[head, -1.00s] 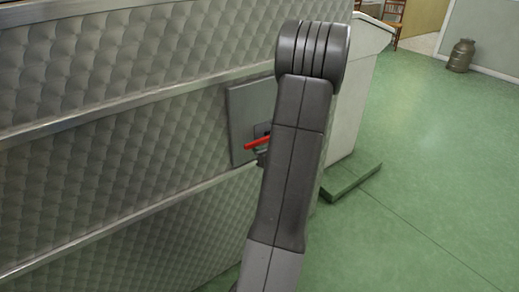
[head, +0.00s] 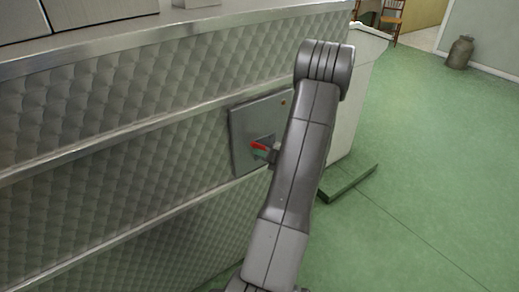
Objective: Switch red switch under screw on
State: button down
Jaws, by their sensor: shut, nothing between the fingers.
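The red switch (head: 258,146) is a red lever on a grey metal plate (head: 244,125) fixed to the quilted steel front. Its left end sits a little higher than its right end. A small brass-coloured round spot, perhaps the screw (head: 283,103), is near the plate's top right, above the lever. My gripper (head: 267,155) is shut and partly hidden behind my arm, right beside the lever's lower right side. I cannot tell whether it touches the lever. My arm covers the plate's right part.
The quilted steel counter (head: 110,110) with horizontal rails fills the left. A low green slab (head: 350,182) lies on the floor past its corner. Open green floor (head: 430,150) is at right, with a metal can (head: 460,52) and a chair (head: 392,18) far back.

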jog(key=r+m+p, duration=0.1)
jog(key=d+r+m+y+p, duration=0.1)
jog(key=shift+w+p, duration=0.3)
jog(key=m+p, duration=0.1)
jog(key=w+d+m+y+p, duration=0.1)
jog(key=m, duration=0.1)
jog(key=d+r+m+y, duration=0.1)
jog(key=m, duration=0.1)
jog(key=shift+w+r+p, duration=0.1)
jog(key=shift+w+p, duration=0.2)
jog(key=shift+p, duration=0.1)
jog(key=shift+w+d+r, duration=0.1)
jog(key=shift+w+d, duration=0.1)
jog(key=shift+d, duration=0.1)
jog(key=shift+w+d, duration=0.1)
